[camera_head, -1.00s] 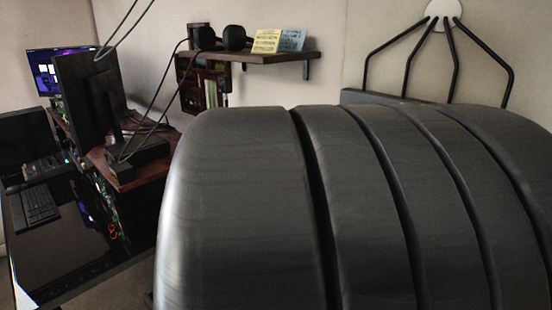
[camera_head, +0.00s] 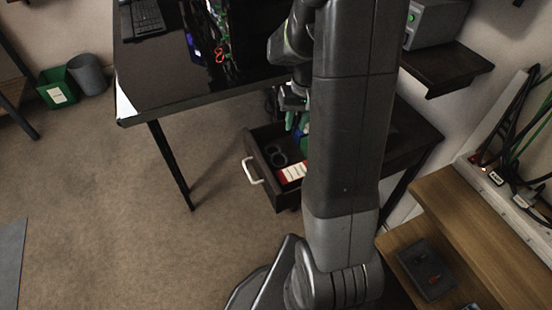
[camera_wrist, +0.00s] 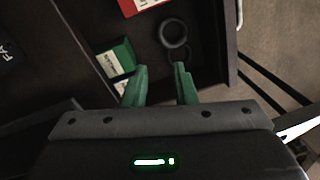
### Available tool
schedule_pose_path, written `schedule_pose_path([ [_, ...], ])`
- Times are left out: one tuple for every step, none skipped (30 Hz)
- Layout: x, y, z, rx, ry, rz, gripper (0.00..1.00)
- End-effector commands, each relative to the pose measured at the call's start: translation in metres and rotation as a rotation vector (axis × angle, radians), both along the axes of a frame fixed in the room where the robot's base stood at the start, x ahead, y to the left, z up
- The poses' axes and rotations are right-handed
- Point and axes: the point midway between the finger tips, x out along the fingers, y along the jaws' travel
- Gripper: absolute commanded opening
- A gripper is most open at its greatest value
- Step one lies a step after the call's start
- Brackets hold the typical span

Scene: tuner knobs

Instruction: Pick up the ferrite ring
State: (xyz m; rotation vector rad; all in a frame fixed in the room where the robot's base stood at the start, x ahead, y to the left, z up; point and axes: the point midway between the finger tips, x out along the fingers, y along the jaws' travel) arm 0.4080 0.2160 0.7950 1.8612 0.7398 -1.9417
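A dark ring (camera_wrist: 174,46) lies flat in the open drawer (camera_head: 288,196), and it fits the ferrite ring. A second, thinner dark ring shape (camera_wrist: 189,57) lies against it, partly behind my right fingertip. In the head view the two rings (camera_head: 280,160) are small and dark, so I cannot tell them apart well. My gripper (camera_wrist: 161,72) has green fingers, spread apart with nothing between them. It hangs over the drawer, its tips just short of the larger ring in the wrist view. In the head view my arm hides part of the drawer.
A red and white box (camera_wrist: 140,5) and a green and white box (camera_wrist: 117,58) lie in the drawer near the rings. The drawer's walls surround them, and a white handle (camera_head: 253,172) is on its front. The desk (camera_head: 155,75) stands above left; carpet is clear in front.

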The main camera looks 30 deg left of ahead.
Motion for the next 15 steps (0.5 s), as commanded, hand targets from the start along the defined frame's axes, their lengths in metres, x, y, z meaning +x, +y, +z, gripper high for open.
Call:
schedule_pose_path([
  [-0.001,0.002,-0.007,-0.001,0.003,0.002,0.25],
  [-0.001,0.002,-0.010,-0.001,0.004,0.002,0.25],
  [-0.001,0.003,-0.016,-0.001,0.004,0.002,0.25],
  [-0.002,0.003,-0.021,-0.001,0.005,0.002,0.25],
  [-0.003,0.004,-0.028,-0.001,0.005,0.002,0.25],
  [-0.004,0.004,-0.036,-0.003,0.006,0.002,0.25],
  [-0.004,0.005,-0.043,-0.002,0.006,0.002,0.25],
  [-0.005,0.006,-0.049,-0.002,0.006,0.002,0.25],
  [-0.005,0.007,-0.056,-0.003,0.005,0.002,0.25],
  [-0.006,0.007,-0.061,-0.002,0.004,0.002,0.25],
  [-0.006,0.008,-0.066,-0.002,0.004,0.002,0.25],
  [-0.006,0.008,-0.072,-0.001,0.004,0.002,0.25],
  [-0.007,0.009,-0.075,-0.001,0.004,0.002,0.25],
  [-0.007,0.009,-0.078,-0.001,0.004,0.002,0.25],
  [-0.007,0.009,-0.081,-0.001,0.003,0.001,0.25],
])
